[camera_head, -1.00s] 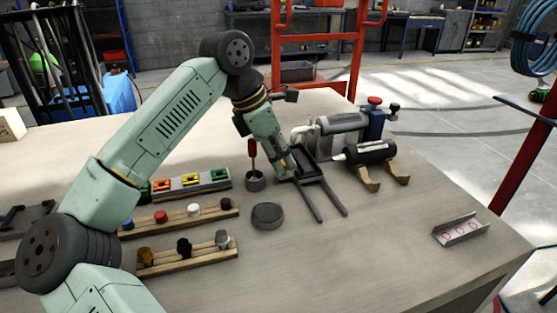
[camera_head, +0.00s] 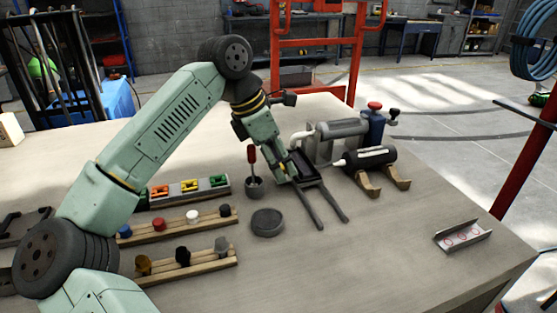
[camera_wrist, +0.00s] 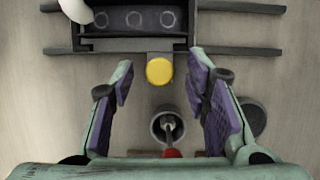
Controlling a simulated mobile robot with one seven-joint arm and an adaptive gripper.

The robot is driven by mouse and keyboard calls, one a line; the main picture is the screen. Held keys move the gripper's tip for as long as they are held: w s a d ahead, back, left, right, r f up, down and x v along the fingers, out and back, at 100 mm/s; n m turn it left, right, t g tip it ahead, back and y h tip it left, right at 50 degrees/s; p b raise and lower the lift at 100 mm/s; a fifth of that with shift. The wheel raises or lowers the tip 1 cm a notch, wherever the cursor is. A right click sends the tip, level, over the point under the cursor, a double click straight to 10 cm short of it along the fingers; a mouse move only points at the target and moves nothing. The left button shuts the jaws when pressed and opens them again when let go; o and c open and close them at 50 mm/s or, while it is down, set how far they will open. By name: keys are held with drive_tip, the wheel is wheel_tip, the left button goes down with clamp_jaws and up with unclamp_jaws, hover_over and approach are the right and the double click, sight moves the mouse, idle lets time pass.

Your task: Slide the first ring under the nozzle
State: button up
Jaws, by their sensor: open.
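My gripper (camera_wrist: 162,72) is open, with one purple-padded finger on each side of the knob and a gap to both. In the head view my gripper (camera_head: 286,172) is low beside the tray. A white rounded tip (camera_wrist: 75,10), likely the nozzle, covers the tray's left end in the wrist view.
A cup (camera_head: 254,187) with a red-handled tool stands close to my gripper. A dark round puck (camera_head: 267,222) lies nearby. Cylinders on stands (camera_head: 372,158) are to the right. Wooden racks (camera_head: 185,221) fill the left. The table's front right is mostly clear, except a small ringed channel (camera_head: 463,235).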

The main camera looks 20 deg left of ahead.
drive_tip(key=shift+r, duration=0.1)
drive_tip(key=v, duration=1.2)
drive_tip(key=shift+d, duration=0.1)
